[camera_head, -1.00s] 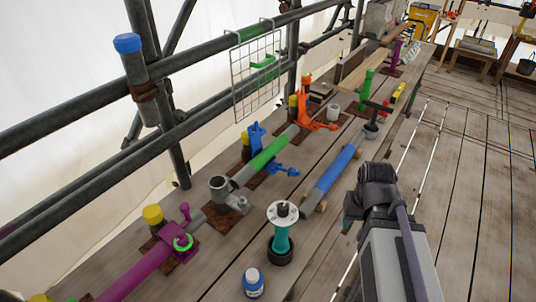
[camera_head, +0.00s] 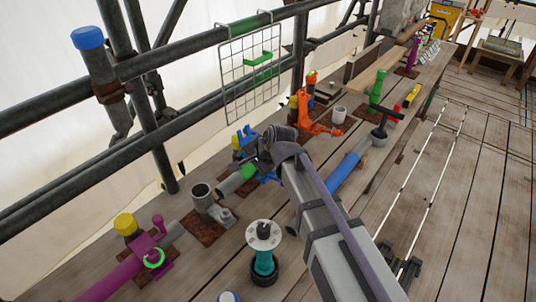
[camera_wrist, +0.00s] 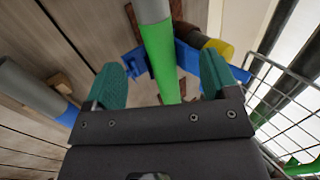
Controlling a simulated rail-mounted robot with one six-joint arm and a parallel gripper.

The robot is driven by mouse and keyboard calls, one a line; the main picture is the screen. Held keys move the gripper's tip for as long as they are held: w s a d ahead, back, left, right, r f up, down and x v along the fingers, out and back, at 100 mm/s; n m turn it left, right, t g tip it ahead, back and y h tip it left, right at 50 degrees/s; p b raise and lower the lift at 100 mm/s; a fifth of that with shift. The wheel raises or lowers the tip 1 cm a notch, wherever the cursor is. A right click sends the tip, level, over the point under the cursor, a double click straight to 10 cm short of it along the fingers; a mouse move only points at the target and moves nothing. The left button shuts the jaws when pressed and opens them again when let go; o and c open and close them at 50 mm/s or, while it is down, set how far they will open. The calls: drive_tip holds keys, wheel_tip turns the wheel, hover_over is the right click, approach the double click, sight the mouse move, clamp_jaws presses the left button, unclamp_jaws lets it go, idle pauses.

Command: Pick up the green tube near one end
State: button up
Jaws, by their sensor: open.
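The green tube (camera_wrist: 162,62) has a grey end (camera_wrist: 151,10) and runs top to bottom through the middle of the wrist view. In the head view, part of its green section (camera_head: 249,171) shows; the rest is hidden behind my arm. My gripper (camera_wrist: 162,68) is open. Its two teal fingers stand on either side of the tube in the wrist view, with visible gaps. I cannot tell how far above the tube they are. In the head view the gripper (camera_head: 272,150) is over the tube.
A wire rack (camera_head: 250,75) hangs on the rail at left. A blue tube (camera_head: 348,172) lies to the right.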

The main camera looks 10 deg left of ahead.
sight(242, 175)
drive_tip(key=b+x, duration=0.4)
drive_tip(key=x, duration=0.1)
drive_tip(key=shift+s+f, duration=0.1)
drive_tip(key=shift+s, duration=0.3)
drive_tip(key=shift+w+a+f+b, duration=0.1)
drive_tip(key=shift+a+f+b, duration=0.15)
drive_tip(key=shift+b, duration=0.25)
drive_tip(key=shift+r, duration=0.1)
drive_tip(key=b+x, duration=0.4)
drive_tip(key=x, duration=0.1)
drive_tip(key=shift+d+f, duration=0.25)
drive_tip(key=shift+f, duration=0.1)
drive_tip(key=shift+a, duration=0.15)
drive_tip(key=shift+r, duration=0.2)
drive_tip(key=c, duration=1.4)
drive_tip(key=shift+c, duration=0.2)
